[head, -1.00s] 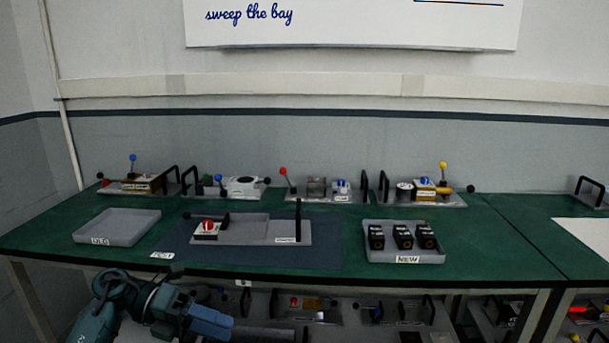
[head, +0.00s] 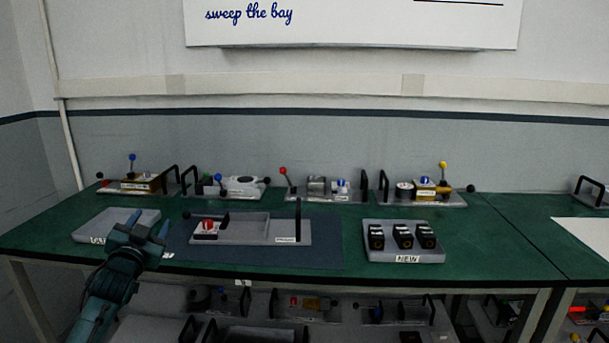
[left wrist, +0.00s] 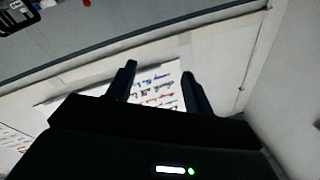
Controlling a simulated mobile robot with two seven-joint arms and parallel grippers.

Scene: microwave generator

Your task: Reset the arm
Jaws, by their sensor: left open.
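My left gripper (head: 149,223) is raised in front of the bench at the left in the head view. It points up and away, overlapping the grey OLD tray (head: 95,226) and partly hiding its right side. Its two fingers stand apart with nothing between them. My right gripper does not show.
The green bench (head: 345,262) carries a grey fixture (head: 262,238) on a dark mat and a NEW tray (head: 404,256) with three black parts. Several lever devices stand along the back. A shelf below holds more devices.

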